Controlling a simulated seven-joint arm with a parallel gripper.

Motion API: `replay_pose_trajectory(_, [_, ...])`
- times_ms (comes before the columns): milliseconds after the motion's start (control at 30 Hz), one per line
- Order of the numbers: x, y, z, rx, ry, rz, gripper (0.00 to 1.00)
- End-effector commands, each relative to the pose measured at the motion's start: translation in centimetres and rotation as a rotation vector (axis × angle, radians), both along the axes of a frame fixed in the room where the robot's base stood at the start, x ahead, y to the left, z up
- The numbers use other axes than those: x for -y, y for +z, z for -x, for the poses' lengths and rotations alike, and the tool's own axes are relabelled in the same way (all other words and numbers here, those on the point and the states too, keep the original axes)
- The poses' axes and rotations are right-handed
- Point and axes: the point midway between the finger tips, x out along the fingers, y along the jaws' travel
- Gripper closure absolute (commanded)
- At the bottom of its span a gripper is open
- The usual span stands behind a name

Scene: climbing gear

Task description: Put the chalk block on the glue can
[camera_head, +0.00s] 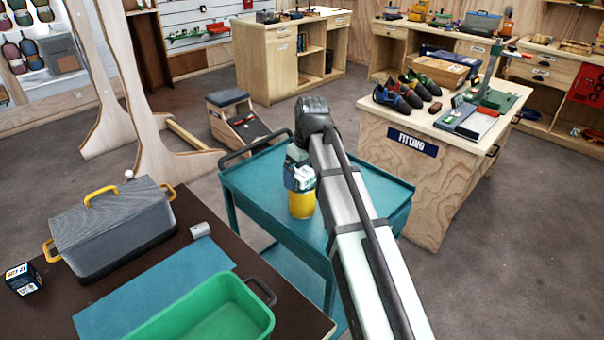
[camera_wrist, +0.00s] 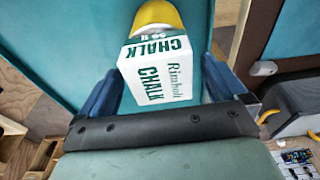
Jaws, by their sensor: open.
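The chalk block (camera_head: 304,176) is a white box with green lettering. It sits directly above the yellow glue can (camera_head: 302,205) and appears to rest on its top. The can stands on the teal cart (camera_head: 245,185). In the wrist view the chalk block (camera_wrist: 160,72) is between the two blue fingers of my gripper (camera_wrist: 158,78), with the can's yellow side (camera_wrist: 157,14) showing beyond it. My gripper is open, with a finger on each side of the block and a visible gap on the right. In the head view my arm hides part of my gripper (camera_head: 297,172).
A dark table at the left holds a green bin (camera_head: 215,315), a grey case with yellow handles (camera_head: 115,235), a blue mat (camera_head: 150,290) and a small dark box (camera_head: 22,279). A wooden bench (camera_head: 410,185) stands right of the cart. The cart top around the can looks clear.

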Motion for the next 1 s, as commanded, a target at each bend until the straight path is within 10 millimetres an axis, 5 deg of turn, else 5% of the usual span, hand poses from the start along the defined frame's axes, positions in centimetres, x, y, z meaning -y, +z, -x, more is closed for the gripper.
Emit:
replay_pose_trajectory(700, [1.1, 10.0, 1.0, 0.001, 0.0, -0.001, 0.01])
replay_pose_trajectory(1000, [1.3, 11.7, 1.3, 0.0, 0.0, 0.0, 0.01])
